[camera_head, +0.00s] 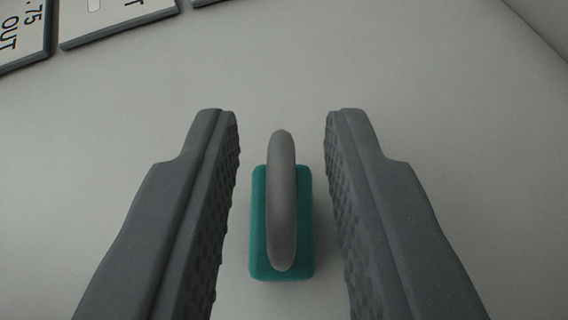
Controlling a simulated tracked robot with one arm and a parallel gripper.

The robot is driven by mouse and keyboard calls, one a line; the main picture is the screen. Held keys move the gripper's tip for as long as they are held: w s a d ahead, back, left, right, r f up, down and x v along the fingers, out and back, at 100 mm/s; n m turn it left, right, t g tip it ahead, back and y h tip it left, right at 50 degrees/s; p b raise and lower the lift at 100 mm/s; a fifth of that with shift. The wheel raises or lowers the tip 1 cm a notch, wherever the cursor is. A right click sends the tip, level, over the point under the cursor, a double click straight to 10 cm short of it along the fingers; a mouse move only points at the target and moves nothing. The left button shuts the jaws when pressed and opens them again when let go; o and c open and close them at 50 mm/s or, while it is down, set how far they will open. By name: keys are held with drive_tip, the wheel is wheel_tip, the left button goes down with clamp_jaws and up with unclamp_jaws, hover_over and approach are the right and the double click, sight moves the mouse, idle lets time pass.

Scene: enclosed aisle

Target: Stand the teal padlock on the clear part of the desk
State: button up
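The teal padlock (259,240) stands upright on a pale grey surface (420,100), seen from above with its grey shackle (281,200) toward me. My gripper (281,118) is open, with one dark grey finger on each side of the padlock. There is a visible gap between the padlock and each finger, so neither finger appears to touch it. The lower parts of the fingers run out of the bottom of the picture.
Flat plates with dark edges and printed lettering lie at the top left, one (110,18) beside another (22,35) reading "OUT". The surface is bare above and to the right of the padlock. An edge or wall line crosses the top right corner.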

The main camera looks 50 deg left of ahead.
drive_tip(key=shift+r, duration=0.1)
drive_tip(key=v, duration=1.2)
drive_tip(key=shift+p, duration=0.4)
drive_tip(key=shift+a, duration=0.1)
